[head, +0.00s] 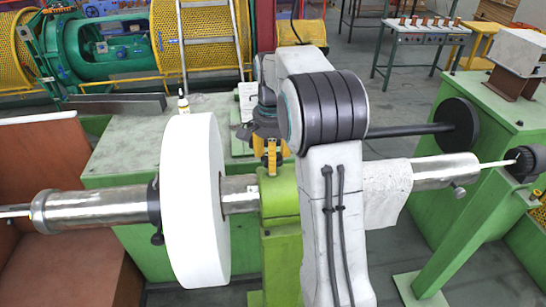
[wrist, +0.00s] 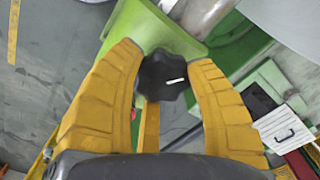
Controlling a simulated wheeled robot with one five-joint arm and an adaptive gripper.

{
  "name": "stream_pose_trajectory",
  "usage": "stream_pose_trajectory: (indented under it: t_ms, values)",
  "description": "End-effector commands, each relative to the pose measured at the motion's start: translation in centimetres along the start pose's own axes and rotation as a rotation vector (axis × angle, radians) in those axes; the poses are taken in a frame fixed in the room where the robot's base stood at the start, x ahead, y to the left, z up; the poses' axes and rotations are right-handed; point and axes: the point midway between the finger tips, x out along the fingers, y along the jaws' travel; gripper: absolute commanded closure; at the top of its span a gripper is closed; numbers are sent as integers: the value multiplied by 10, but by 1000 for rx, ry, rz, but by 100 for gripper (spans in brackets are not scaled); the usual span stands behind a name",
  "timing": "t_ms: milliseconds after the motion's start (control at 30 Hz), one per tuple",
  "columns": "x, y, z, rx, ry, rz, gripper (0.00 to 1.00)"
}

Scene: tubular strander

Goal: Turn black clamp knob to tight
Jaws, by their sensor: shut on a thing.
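The black clamp knob (wrist: 163,77) is a lobed knob with a short white mark on its face, in the middle of the wrist view. The mark lies nearly level in that view. The yellow fingers of my gripper (wrist: 166,66) stand on both sides of the knob and are shut on it. In the head view my gripper (head: 271,157) points down at the green stand (head: 284,190) under the steel shaft. The knob is hidden there behind my gripper and arm. No tight or loose label is legible.
A large white disc (head: 193,200) sits on the steel shaft (head: 100,207), left of my gripper. A green cabinet (head: 470,130) stands at the right. Grey floor (wrist: 40,70) is open at left.

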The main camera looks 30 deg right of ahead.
Motion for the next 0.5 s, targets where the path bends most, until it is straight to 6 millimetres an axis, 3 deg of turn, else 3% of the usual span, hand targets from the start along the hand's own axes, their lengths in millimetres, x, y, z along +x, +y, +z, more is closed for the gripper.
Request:
stream_pose_trajectory:
  t_ms: [500]
  values:
    - [4, 0, 4, 482, -11, 16, 82]
